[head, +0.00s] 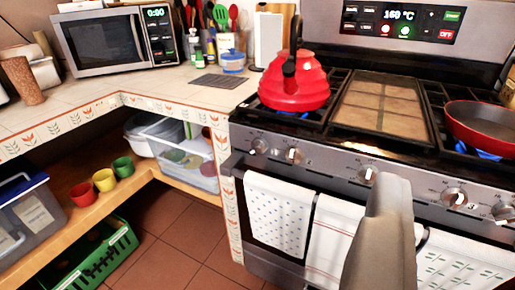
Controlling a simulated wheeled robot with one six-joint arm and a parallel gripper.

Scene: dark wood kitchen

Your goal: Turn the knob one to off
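The stove's front panel carries a row of silver knobs. The leftmost knob (259,146) has a second knob (294,155) close to its right. Then come a middle knob (367,175), a right knob (454,197) and a far right knob (502,211). The number marks are mostly too small to read, so I cannot tell which is knob one. My gripper (390,190) shows as a grey-beige shape in front of the stove, below and right of the middle knob. Its fingers are not distinguishable, and contact with a knob cannot be seen.
A red kettle (294,84) stands on the left burner and a red pan (482,126) on the right one, with blue flames under both. Towels (278,215) hang on the oven handle below the knobs. A tiled counter (190,90) with a microwave (103,40) is left.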

